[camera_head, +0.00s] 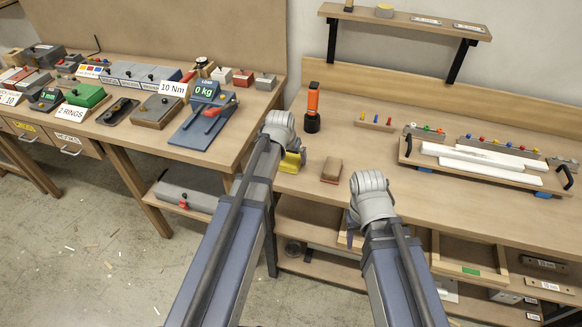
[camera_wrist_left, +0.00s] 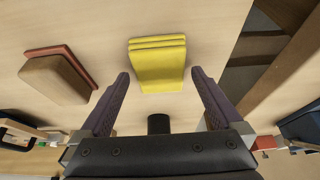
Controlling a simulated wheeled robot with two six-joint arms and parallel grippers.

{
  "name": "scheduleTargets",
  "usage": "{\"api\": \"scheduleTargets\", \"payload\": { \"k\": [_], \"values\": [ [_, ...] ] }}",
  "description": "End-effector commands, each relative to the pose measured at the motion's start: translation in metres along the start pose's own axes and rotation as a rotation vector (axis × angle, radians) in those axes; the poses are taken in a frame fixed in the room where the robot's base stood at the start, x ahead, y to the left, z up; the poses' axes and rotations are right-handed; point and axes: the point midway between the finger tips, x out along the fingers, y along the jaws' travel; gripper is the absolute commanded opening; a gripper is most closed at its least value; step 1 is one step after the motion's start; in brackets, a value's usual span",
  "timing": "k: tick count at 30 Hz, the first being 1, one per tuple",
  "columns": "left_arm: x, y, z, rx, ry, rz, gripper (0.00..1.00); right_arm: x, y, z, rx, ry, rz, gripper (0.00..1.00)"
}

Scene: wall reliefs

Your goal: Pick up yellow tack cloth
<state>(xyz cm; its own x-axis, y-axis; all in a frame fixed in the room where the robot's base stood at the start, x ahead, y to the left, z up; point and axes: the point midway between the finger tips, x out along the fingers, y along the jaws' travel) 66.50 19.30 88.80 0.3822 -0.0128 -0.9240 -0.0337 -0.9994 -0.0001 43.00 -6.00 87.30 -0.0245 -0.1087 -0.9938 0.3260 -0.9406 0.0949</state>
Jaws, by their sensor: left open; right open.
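The yellow tack cloth (camera_wrist_left: 158,64) lies folded on the wooden workbench, in the upper middle of the left wrist view. In the head view only part of it (camera_head: 291,162) shows beside my left gripper, whose wrist hides the rest. My left gripper (camera_wrist_left: 160,85) is open above the bench, and the cloth appears between its two spread fingers, not clasped. My right gripper (camera_head: 355,225) is at the front edge of the bench in the head view; its fingers are mostly hidden behind its wrist.
A wood sanding block with a reddish base (camera_wrist_left: 58,75) lies near the cloth; it also shows in the head view (camera_head: 332,170). An orange and black tool (camera_head: 313,108) stands behind. A tray with white strips (camera_head: 485,163) is at right. An open drawer (camera_head: 470,258) is below the bench.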

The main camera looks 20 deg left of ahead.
Motion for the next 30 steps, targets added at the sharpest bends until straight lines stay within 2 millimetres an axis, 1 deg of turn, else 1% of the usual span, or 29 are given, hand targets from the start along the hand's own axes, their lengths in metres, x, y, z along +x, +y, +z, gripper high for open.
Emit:
{"api": "scheduleTargets", "payload": {
  "k": [1, 2, 10, 27, 29, 30],
  "values": [
    [0.0102, -0.0001, 0.0012, 0.0, 0.0, 0.0, 1.0, 0.0099, -0.001, -0.0006, 0.0, 0.0, 0.0, 0.51],
    [0.0116, -0.0001, 0.001, 0.0, 0.0, 0.0, 1.0, 0.0111, -0.0011, -0.0006, 0.0, 0.0, 0.0, 0.51],
    [0.0103, 0.0, 0.0002, 0.0, 0.0, 0.0, 1.0, 0.0095, -0.0009, -0.0006, 0.0, 0.0, 0.0, 0.51],
    [0.0103, 0.0, 0.0003, 0.0, 0.0, 0.0, 0.36, 0.0096, -0.0009, -0.0006, 0.0, 0.0, 0.0, 0.51],
    [0.0103, 0.0, 0.0003, 0.0, 0.0, 0.0, 0.29, 0.0096, -0.0009, -0.0006, 0.0, 0.0, 0.0, 0.51],
    [0.0103, 0.0, 0.0003, 0.0, 0.0, 0.0, 0.28, 0.0096, -0.0009, -0.0006, 0.0, 0.0, 0.0, 0.51]
  ]
}}
